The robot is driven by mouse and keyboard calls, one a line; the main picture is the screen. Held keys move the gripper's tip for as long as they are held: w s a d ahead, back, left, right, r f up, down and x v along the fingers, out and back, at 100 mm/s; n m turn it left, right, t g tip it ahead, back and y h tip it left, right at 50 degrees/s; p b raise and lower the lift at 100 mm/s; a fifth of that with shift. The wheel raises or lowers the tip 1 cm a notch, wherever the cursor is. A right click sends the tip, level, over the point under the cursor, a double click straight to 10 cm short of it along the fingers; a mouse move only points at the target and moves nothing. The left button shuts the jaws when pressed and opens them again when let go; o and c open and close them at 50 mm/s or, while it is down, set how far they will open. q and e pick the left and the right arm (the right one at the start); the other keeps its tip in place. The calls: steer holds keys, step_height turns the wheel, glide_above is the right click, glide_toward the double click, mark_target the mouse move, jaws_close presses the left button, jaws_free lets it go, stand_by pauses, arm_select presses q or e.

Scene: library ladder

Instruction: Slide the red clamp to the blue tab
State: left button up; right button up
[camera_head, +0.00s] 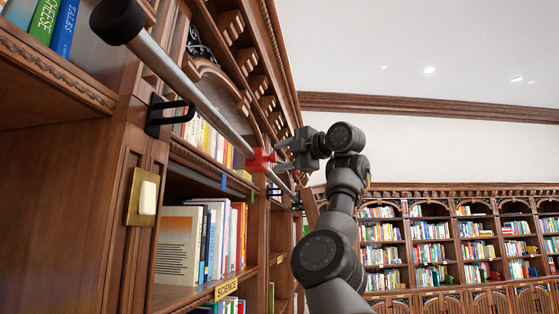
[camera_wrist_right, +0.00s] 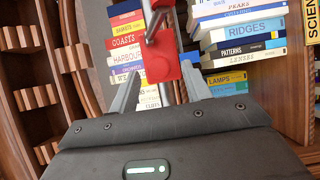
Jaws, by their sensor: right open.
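The red clamp (camera_head: 261,160) sits on a slanting metal rail (camera_head: 200,98) along the bookcase front. My left gripper is not in view.
Black brackets (camera_head: 163,116) hold the rail off the bookcase. A dark round cap (camera_head: 117,20) ends the rail at upper left. A light switch (camera_head: 147,198) is on the wood panel. Books (camera_head: 180,245) fill the shelves beside the rail. Open room lies to the right.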

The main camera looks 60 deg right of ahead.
steer(key=s+b, duration=0.3)
steer(key=s, duration=0.6)
steer(key=shift+s+a+b, duration=0.25)
steer(key=shift+a+b, duration=0.1)
steer(key=shift+a, duration=0.1)
